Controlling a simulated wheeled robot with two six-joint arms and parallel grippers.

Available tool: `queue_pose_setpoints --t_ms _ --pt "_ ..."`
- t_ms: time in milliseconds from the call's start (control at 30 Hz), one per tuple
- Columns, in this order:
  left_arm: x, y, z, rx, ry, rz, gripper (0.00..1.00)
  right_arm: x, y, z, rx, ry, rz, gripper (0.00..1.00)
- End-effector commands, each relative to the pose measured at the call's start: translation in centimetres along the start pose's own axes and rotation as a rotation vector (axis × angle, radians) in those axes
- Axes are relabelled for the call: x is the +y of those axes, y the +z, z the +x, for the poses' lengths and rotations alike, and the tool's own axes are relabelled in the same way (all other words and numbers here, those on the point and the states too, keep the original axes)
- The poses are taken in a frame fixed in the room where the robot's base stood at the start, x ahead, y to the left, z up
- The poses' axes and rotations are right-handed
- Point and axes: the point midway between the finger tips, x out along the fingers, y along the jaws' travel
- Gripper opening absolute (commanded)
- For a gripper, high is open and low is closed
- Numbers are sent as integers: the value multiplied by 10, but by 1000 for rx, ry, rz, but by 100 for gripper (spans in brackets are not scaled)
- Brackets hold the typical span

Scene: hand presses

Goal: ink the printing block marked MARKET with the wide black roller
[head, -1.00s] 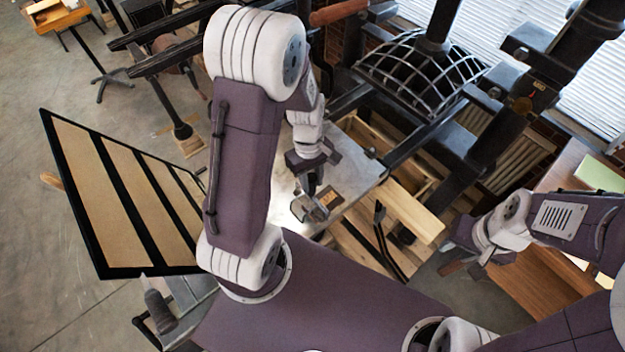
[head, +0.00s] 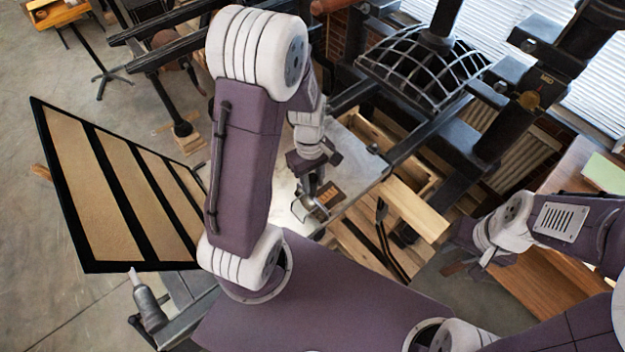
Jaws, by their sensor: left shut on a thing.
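My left gripper (head: 313,189) is low over the pale metal bed of the press (head: 362,162). It is shut on a tool that I take to be the roller; the tool is small and mostly hidden by the gripper. A small brown block (head: 329,196) lies on the bed right beside the gripper; its lettering is too small to read, so I cannot tell whether it is MARKET. Whether the tool touches the block is unclear. My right gripper (head: 462,252) is off to the right, away from the bed, and its fingers are hard to make out.
A black-framed panel with tan strips (head: 65,205) stands tilted at the left. A black domed grid (head: 425,68) and heavy press beams rise behind the bed. A wooden frame (head: 415,205) lies right of the bed. A wooden table (head: 545,300) stands at the right.

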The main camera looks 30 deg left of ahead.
Motion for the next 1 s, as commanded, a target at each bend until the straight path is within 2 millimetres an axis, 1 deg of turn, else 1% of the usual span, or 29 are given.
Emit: queue_pose_setpoints --t_ms 533,733,833,1000 --pt "0 -1 7 0 0 0 0 0 1 5 0 0 0 36" --pt "0 -1 7 0 0 0 0 0 0 5 0 0 0 36" --pt "6 -2 5 0 0 1 0 0 0 1 0 0 0 36" --pt "23 -4 5 0 0 2 0 0 0 -5 0 0 0 36"
